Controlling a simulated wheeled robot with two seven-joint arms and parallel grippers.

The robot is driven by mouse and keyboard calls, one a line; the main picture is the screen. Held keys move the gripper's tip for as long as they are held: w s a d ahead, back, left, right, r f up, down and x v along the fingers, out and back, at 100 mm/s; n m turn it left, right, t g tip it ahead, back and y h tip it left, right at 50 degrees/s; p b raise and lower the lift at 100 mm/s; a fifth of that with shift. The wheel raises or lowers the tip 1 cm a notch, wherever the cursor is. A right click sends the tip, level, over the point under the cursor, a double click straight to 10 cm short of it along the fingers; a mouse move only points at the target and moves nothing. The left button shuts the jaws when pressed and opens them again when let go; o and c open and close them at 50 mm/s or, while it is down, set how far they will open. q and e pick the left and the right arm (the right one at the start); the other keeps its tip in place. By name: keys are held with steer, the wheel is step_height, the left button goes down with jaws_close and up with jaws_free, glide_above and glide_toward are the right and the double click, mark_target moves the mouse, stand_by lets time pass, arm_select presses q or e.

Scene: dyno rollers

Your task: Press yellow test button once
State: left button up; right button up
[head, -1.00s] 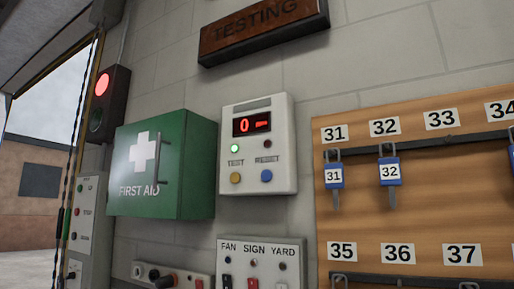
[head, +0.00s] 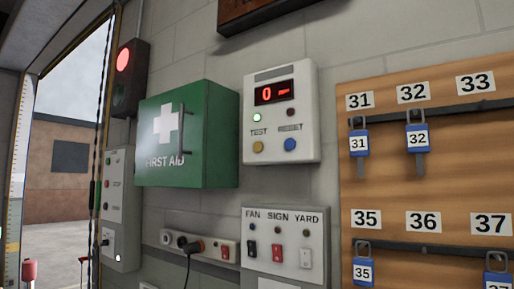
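The yellow test button (head: 258,146) is on the lower left of a white wall-mounted control box (head: 309,128), under the label TEST. A blue button (head: 290,144) labelled RESET sits to its right. The box has a red display (head: 274,92) reading "0" and a dash, a lit green lamp (head: 257,118) above TEST and a dark red lamp (head: 291,112) above RESET. Neither of my grippers shows in the head view.
A green first aid cabinet (head: 212,130) juts out left of the box. Below are a FAN, SIGN, YARD switch panel (head: 279,263) and a socket strip (head: 200,244) with a plugged cable. A wooden key board (head: 460,200) is at right. A red signal light (head: 123,60) glows at left.

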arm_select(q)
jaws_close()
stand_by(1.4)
